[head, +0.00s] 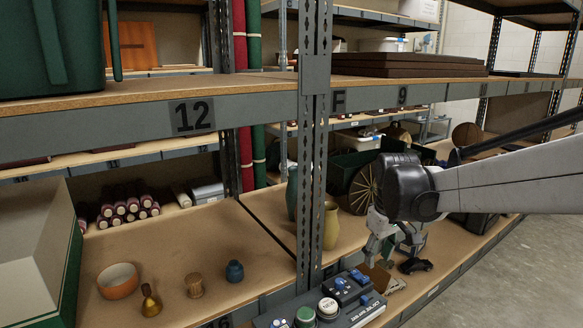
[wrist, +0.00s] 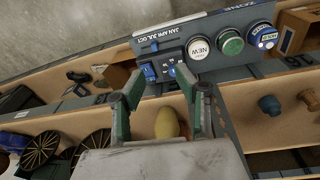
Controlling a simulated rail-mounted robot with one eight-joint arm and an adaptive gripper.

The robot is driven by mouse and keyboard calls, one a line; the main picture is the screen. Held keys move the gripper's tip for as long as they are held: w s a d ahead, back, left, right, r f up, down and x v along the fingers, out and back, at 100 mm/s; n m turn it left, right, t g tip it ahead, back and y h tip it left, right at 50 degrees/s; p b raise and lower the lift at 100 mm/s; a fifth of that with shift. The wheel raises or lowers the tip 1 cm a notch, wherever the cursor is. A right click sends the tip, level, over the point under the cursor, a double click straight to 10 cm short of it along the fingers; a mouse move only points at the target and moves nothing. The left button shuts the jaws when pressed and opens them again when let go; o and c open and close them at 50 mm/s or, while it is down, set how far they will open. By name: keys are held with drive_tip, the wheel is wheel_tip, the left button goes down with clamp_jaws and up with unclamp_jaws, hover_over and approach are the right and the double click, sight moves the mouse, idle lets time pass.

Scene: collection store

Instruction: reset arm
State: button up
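My gripper (head: 396,246) hangs at the end of my arm, which reaches in from the right over the lower shelf (head: 262,235). In the wrist view my gripper (wrist: 158,78) has its two green-and-grey fingers spread with nothing gripped. An ochre vase (wrist: 166,123) shows between the fingers there, but in the head view the ochre vase (head: 331,226) stands on the shelf to the left of my gripper, apart from it.
A grey panel (head: 320,308) with buttons is at the shelf front. A steel upright (head: 313,150) stands left of the vase. A spoked wheel (head: 363,190) and green cart are behind my gripper. An orange bowl (head: 118,280) and small vessels sit left. The aisle floor is clear.

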drive_tip(key=s+a+r+m+t+p, duration=0.1)
drive_tip(key=s+r+p, duration=0.3)
drive_tip(key=s, duration=0.8)
drive_tip(key=s+a+r+m+t+p, duration=0.1)
drive_tip(key=s+r+m+t+p, duration=0.3)
drive_tip(key=s+r, duration=0.4)
drive_tip(key=s, duration=0.4)
drive_tip(key=shift+s+t+p, duration=0.2)
drive_tip(key=shift+t+p, duration=0.1)
